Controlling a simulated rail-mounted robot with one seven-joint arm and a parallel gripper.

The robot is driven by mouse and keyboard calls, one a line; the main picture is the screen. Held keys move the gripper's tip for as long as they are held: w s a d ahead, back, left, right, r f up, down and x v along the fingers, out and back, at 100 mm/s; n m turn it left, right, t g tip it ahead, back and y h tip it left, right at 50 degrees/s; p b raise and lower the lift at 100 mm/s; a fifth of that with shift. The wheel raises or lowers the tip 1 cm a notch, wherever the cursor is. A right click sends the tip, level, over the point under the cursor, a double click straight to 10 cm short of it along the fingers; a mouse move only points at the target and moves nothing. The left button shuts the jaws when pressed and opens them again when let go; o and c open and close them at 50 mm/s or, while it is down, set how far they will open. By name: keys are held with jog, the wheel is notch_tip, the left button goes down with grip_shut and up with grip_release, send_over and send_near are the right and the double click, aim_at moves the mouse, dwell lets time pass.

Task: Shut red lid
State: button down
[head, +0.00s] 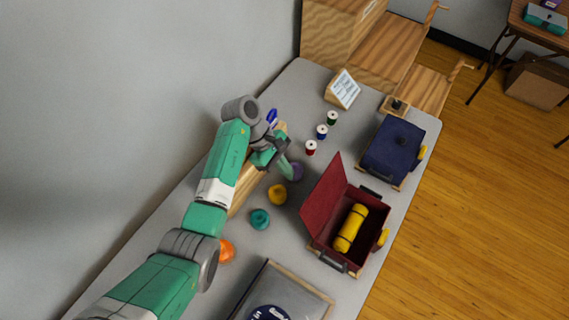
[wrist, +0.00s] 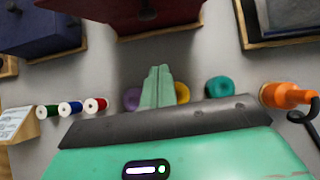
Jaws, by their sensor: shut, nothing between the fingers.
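The red box (head: 316,238) stands open on the grey table, right of centre in the head view. Its red lid (head: 324,203) is raised and tilted up on the box's left side. A yellow roll (head: 351,228) lies inside. In the wrist view the red box (wrist: 160,14) is at the top edge, cut off. My gripper (head: 289,172) is up and left of the lid, apart from it, over the row of yarn balls. In the wrist view its fingers (wrist: 158,86) are together with nothing between them.
A closed blue box (head: 392,151) stands behind the red box. Thread spools (head: 321,131) and purple, yellow (head: 277,194) and teal (head: 260,219) yarn balls lie left of the boxes. An orange item (head: 226,251) and a dark framed tray (head: 262,285) are nearer the front.

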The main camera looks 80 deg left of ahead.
aim_at(322, 194)
jog(key=w+d+f, duration=0.2)
jog(key=w+d, duration=0.2)
jog(key=w, duration=0.1)
jog(key=shift+b, duration=0.35)
jog(key=shift+d, duration=0.1)
